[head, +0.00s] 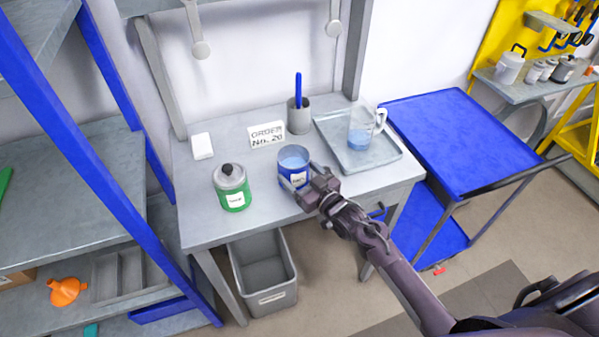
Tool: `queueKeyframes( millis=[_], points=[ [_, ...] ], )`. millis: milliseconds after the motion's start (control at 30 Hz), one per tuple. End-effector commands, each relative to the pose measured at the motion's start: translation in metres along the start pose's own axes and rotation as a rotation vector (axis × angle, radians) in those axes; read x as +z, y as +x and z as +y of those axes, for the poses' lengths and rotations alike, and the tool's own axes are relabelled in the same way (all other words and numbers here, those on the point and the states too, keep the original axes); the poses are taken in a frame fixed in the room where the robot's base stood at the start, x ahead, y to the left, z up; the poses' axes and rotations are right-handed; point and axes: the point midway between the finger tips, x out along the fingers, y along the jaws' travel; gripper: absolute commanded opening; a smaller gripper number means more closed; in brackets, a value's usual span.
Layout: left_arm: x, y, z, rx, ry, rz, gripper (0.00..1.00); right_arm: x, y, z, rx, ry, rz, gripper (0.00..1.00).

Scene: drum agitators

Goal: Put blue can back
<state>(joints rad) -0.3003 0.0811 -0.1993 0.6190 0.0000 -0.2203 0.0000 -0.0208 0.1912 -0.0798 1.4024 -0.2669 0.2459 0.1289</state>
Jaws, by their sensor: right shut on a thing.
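The blue can (294,165) is upright at the table's front right of centre, with an open top showing light blue contents and a white label on its front. My right gripper (305,190) reaches in from the lower right and is shut on the can's right front side. Whether the can touches the table or is slightly raised, I cannot tell. A green can (232,190) with a grey lid and dark knob stands to its left. My left gripper is not in view.
The grey table (200,222) also bears an order sign (266,135), a cup with a blue tool (299,116), a white block (202,146) and a tray (388,148) with a jug (361,130). A blue cart (440,140) stands right, shelves (70,185) left, a bin (263,276) below.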

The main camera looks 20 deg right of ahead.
Motion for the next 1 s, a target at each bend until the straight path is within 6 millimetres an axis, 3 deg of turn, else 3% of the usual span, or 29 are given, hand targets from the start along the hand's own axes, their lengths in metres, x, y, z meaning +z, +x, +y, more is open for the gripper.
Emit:
queueKeyframes(
  millis=[367, 400, 533, 867, 1000],
  points=[
    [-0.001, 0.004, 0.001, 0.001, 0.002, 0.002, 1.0, 0.003, 0.001, 0.0, 0.0, -0.001, 0.005, 0.39],
    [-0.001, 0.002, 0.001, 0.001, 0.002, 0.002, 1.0, 0.003, 0.0, 0.0, 0.0, 0.0, 0.001, 0.81],
    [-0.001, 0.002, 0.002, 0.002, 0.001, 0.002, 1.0, 0.003, 0.0, 0.0, 0.0, 0.0, 0.001, 0.97],
    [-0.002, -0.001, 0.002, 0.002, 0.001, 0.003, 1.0, -0.001, 0.0, 0.0, 0.0, 0.0, 0.001, 0.97],
    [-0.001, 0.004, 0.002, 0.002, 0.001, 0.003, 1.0, 0.003, -0.015, 0.0, 0.001, 0.0, -0.001, 0.97]
  ],
)
